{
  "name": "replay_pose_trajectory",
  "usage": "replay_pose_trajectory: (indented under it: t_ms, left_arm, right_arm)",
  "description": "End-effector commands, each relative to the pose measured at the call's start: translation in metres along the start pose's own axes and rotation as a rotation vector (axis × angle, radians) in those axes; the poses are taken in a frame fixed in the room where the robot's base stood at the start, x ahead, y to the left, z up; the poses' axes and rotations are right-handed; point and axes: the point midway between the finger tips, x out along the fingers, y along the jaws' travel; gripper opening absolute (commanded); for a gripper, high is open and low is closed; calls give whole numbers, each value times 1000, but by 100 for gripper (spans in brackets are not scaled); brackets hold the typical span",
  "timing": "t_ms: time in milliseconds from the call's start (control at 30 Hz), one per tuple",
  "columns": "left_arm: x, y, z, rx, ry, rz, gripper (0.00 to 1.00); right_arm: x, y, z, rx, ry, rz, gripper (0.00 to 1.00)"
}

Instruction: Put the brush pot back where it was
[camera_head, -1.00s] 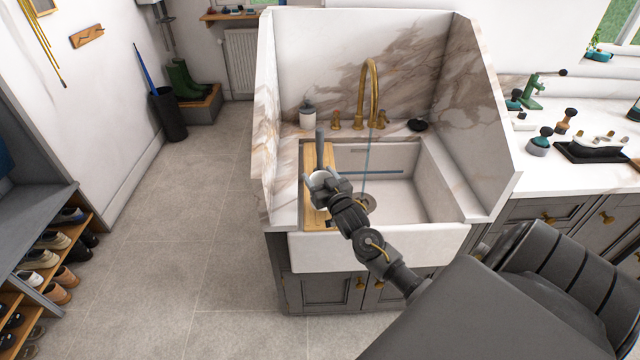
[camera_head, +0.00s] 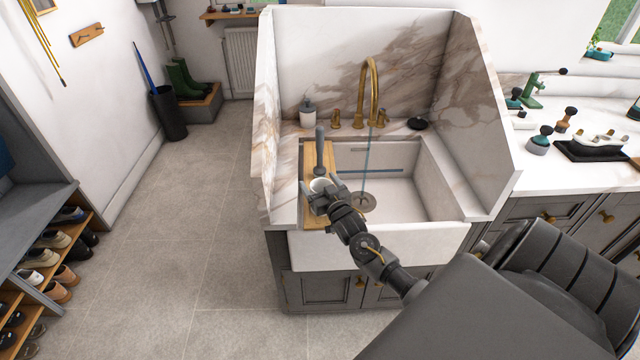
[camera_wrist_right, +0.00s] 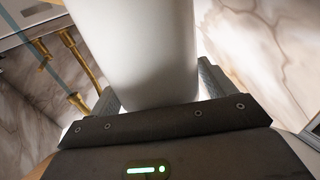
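The brush pot (camera_head: 319,184) is a white cup with a grey brush handle (camera_head: 320,150) standing up out of it. My right gripper (camera_head: 325,191) is shut on the pot, above or at the wooden board (camera_head: 309,160) on the left side of the sink. In the right wrist view the white pot wall (camera_wrist_right: 140,55) fills the space between the two fingers (camera_wrist_right: 158,95). The pot's underside is hidden, so I cannot tell whether it touches the board. My left gripper is not in view.
The white sink (camera_head: 400,200) is open to the right of the board, with a brass tap (camera_head: 374,85) and a thin stream of water behind. A soap bottle (camera_head: 307,113) and a black dish (camera_head: 417,124) stand on the back ledge. A marble side panel rises at left.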

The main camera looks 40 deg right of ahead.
Motion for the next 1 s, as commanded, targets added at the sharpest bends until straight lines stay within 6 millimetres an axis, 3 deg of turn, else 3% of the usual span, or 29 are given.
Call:
replay_pose_trajectory:
  t_ms: [367,800,1000]
  left_arm:
    - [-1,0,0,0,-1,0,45]
    - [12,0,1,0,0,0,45]
    - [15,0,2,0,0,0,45]
  right_arm:
    - [-4,0,-2,-1,-1,-1,84]
    - [-88,0,0,0,-2,-1,84]
    - [-114,0,-1,0,-1,0,84]
